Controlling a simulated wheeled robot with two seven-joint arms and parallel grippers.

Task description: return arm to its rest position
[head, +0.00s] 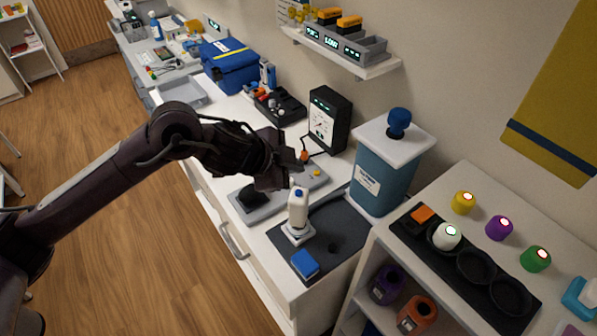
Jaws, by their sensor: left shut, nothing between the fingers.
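My left arm (110,178) comes in from the left and reaches over the white counter (215,125). My left gripper (291,166) is at its end, shut and empty, above the grey base plate (307,185). My right gripper does not show.
A black box with a display (326,122) and a blue container with a white lid (381,178) stand behind the gripper. A blue block (304,263) lies on the dark mat (345,218). A shelf unit with coloured knobs (463,202) is at the right. The wooden floor (90,105) is clear at left.

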